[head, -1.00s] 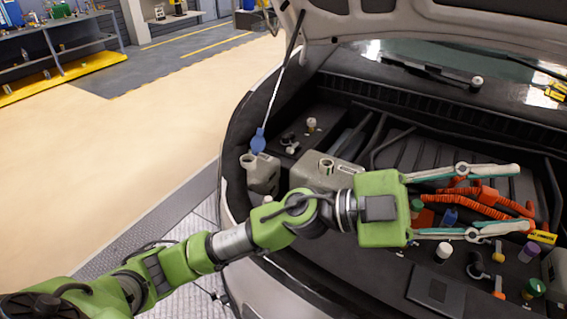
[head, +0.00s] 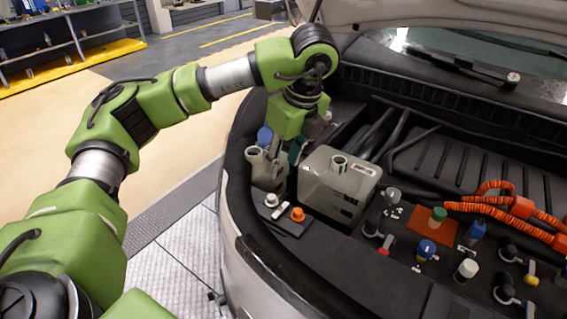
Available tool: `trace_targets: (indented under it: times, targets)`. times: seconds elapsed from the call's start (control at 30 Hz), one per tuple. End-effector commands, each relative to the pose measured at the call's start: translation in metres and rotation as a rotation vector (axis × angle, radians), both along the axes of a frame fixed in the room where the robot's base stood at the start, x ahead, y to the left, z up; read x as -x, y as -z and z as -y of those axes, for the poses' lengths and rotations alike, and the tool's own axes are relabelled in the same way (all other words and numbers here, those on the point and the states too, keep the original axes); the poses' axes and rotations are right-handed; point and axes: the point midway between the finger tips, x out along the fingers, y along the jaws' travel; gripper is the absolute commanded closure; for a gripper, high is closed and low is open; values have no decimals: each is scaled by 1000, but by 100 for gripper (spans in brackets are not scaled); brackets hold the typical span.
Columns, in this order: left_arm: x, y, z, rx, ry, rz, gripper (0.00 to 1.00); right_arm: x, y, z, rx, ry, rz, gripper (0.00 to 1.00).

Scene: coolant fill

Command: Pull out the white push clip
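Two pale caps could be the white push clip, and I cannot tell which it is. One whitish cap (head: 271,200) sits on a dark panel at the front left of the engine bay, beside an orange cap (head: 297,214). A cream-white cylinder (head: 466,270) stands upright at the lower right. My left gripper (head: 296,150) points down at the left of the bay, behind and close to the grey filler-neck reservoir. Its fingertips are partly hidden, so its opening is unclear. It is apart from both pale caps. My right gripper is out of view.
A translucent coolant tank (head: 338,186) stands right of the grey reservoir (head: 265,168). A blue cap (head: 265,134) shows by the gripper. Orange cables (head: 490,207), a green cap (head: 437,216) and a blue cap (head: 427,248) crowd the right. The raised hood overhangs the back.

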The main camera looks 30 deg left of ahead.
Motion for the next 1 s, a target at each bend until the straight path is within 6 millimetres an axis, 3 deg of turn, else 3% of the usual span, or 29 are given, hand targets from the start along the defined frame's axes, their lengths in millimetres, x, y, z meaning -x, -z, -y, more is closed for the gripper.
trace_targets:
  times: [0.17, 0.7, 1.0]
  targets:
    - [0, 12, -9, -15, -17, -2, 64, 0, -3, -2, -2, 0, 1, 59]
    - [-7, 107, -33, -11, -12, -2, 64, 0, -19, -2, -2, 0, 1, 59]
    - [-9, 130, -39, -10, -11, 0, 64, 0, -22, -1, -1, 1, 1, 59]
